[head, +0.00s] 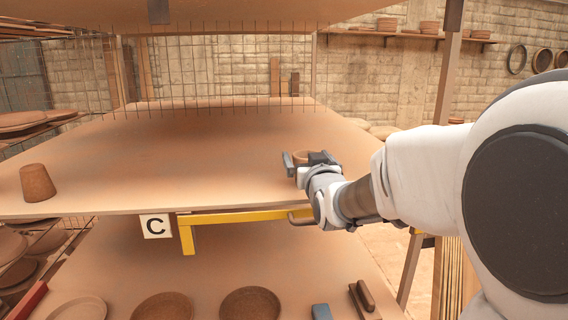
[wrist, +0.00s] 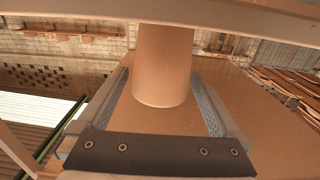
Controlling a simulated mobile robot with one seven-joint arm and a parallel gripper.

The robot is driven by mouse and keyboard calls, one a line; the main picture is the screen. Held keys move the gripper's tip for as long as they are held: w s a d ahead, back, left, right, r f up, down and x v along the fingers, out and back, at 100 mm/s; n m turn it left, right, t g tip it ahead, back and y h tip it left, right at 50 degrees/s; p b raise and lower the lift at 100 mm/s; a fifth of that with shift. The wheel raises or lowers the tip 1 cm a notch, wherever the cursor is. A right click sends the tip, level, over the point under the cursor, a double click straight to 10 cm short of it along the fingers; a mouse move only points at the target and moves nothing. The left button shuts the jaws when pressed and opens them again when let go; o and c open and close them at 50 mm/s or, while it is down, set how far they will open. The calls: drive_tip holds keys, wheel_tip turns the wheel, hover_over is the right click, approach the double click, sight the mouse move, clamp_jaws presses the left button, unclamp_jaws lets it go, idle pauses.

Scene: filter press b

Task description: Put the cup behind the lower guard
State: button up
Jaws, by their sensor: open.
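A brown clay cup (head: 302,156) stands on the upper wooden shelf (head: 190,150) near its right front, partly hidden by my gripper in the head view. In the wrist view the cup (wrist: 162,65) is between the two fingers, with a narrow gap at each side. My gripper (head: 305,166) is open around it. A second brown cup (head: 37,183) stands at the shelf's left front. A yellow bar (head: 250,216) runs below the shelf's front edge and bends down at its left end. I cannot tell for sure that it is the lower guard.
A white label with a C (head: 155,226) hangs at the shelf edge. The lower shelf (head: 225,265) holds plates (head: 250,303), a grey-blue block (head: 321,312) and a brown-handled tool (head: 364,298). Wire mesh (head: 215,72) stands along the back. The upper shelf's middle is clear.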

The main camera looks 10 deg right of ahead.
drive_tip(key=s+b, duration=0.2)
drive_tip(key=s, duration=0.9)
drive_tip(key=shift+s+r+b, duration=0.1)
drive_tip(key=shift+s+b, duration=0.25)
drive_tip(key=shift+s, duration=0.05)
drive_tip(key=s+f+g, duration=0.6)
drive_tip(key=s+f, duration=0.1)
drive_tip(key=s, duration=0.4)
drive_tip(key=s+f+g, duration=0.6)
drive_tip(key=s+f, duration=0.2)
drive_tip(key=s, duration=0.3)
drive_tip(key=shift+s+a, duration=0.25)
drive_tip(key=shift+s, duration=0.1)
drive_tip(key=shift+c, duration=0.2)
